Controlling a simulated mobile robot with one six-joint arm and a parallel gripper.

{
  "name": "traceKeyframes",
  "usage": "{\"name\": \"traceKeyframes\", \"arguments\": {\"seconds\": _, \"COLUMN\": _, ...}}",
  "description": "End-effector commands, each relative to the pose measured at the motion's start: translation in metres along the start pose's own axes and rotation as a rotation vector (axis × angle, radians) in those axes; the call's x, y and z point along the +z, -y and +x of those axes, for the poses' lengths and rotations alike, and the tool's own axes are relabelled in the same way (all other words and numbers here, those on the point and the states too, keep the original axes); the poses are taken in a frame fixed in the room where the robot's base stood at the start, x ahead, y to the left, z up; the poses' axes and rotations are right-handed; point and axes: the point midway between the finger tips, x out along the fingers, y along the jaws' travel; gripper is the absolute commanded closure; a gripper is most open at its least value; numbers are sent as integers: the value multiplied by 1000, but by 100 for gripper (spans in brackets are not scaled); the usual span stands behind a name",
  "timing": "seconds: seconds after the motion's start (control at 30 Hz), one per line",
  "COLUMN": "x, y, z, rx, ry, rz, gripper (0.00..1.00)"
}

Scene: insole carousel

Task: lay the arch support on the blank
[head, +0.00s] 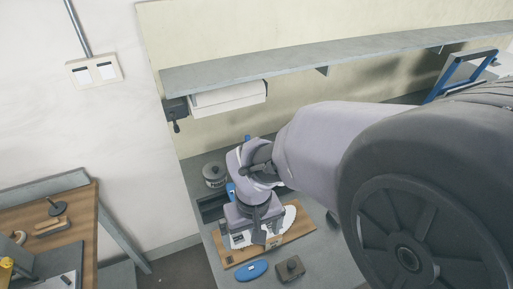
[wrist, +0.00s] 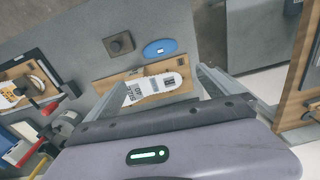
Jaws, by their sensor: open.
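The blank looks to be the white sole-shaped piece with printed labels (wrist: 155,87), lying flat on a wooden board (wrist: 183,98). In the head view its white end (head: 290,215) shows on the board (head: 235,259), partly hidden by my gripper. A blue oval pad with a small white label (wrist: 160,48), possibly the arch support, lies on the grey worktop beside the board; the head view shows it too (head: 251,270). My gripper (wrist: 163,78) is open and empty, above the board, its fingers on either side of the blank in the wrist view.
A dark grey block with a round knob (wrist: 119,43) stands next to the blue pad. A round tin (head: 214,174) stands behind the board. A shelf (head: 330,65) runs along the wall above. Another wooden board (wrist: 20,90) with a white piece is at the wrist view's left.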

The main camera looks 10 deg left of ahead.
Motion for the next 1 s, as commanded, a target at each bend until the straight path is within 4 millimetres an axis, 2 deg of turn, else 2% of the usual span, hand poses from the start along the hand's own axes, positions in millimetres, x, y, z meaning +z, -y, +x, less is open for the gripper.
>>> {"name": "traceKeyframes", "arguments": {"seconds": 0.1, "x": -3, "y": 14, "z": 20, "rx": 12, "ry": 39, "rz": -71, "gripper": 0}}
{"name": "traceKeyframes", "arguments": {"seconds": 0.17, "x": -2, "y": 15, "z": 35, "rx": 13, "ry": 43, "rz": -78, "gripper": 0}}
{"name": "traceKeyframes", "arguments": {"seconds": 0.4, "x": 1, "y": 12, "z": 110, "rx": 13, "ry": 44, "rz": -75, "gripper": 0}}
{"name": "traceKeyframes", "arguments": {"seconds": 0.5, "x": 2, "y": 12, "z": 130, "rx": 12, "ry": 42, "rz": -73, "gripper": 0}}
{"name": "traceKeyframes", "arguments": {"seconds": 0.67, "x": 3, "y": 11, "z": 148, "rx": 13, "ry": 41, "rz": -72, "gripper": 0}}
{"name": "traceKeyframes", "arguments": {"seconds": 0.83, "x": 6, "y": 9, "z": 183, "rx": 12, "ry": 41, "rz": -72, "gripper": 0}}
{"name": "traceKeyframes", "arguments": {"seconds": 1.0, "x": 6, "y": 9, "z": 193, "rx": 12, "ry": 38, "rz": -71, "gripper": 0}}
